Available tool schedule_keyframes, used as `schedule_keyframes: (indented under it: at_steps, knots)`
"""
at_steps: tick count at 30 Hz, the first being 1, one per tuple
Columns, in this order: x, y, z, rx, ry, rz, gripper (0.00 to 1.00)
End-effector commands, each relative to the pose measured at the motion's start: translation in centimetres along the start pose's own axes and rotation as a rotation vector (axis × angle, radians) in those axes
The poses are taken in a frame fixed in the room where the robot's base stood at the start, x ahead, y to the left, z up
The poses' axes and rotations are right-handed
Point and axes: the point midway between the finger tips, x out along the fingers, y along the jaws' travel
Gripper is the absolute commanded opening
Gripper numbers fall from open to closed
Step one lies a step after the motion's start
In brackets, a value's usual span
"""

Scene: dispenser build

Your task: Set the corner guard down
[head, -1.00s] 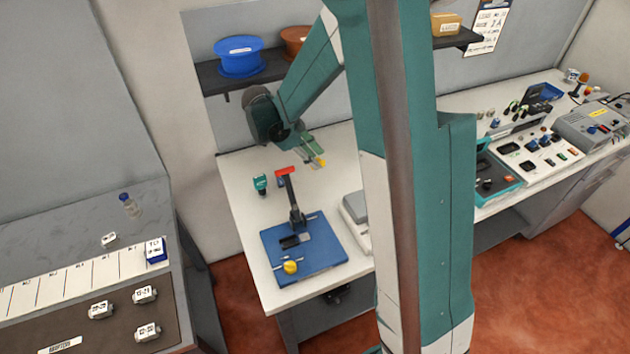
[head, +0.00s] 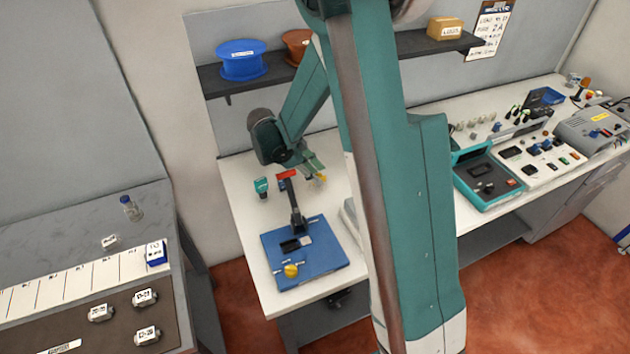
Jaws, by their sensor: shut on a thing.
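My gripper (head: 318,172) is over the white table, just behind and right of the red-topped lever of a blue press-like fixture. It is shut on a small yellow piece (head: 323,178), which I take to be the corner guard. Most of the piece is hidden by the fingers, and it is too small to tell its shape. I cannot tell whether it touches the table.
The blue fixture (head: 330,262) with a yellow knob (head: 291,270) stands on the white table (head: 247,213). A shelf with a blue spool (head: 241,60) hangs behind.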

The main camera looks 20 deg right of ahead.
Motion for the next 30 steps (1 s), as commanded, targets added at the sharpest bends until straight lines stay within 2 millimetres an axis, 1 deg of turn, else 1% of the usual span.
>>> schedule_keyframes:
  at_steps: [9,12,27,28,30]
  knots:
    - [2.3,0.4,1.4,0.000,0.000,0.000,0.23]
    - [2.9,0.4,1.8,0.000,0.000,0.000,0.23]
    - [3.3,0.5,2.0,0.000,0.000,0.000,0.23]
    - [3.3,0.5,2.0,0.000,0.000,0.000,0.29]
    - [3.2,0.5,2.0,0.000,0.000,0.000,0.39]
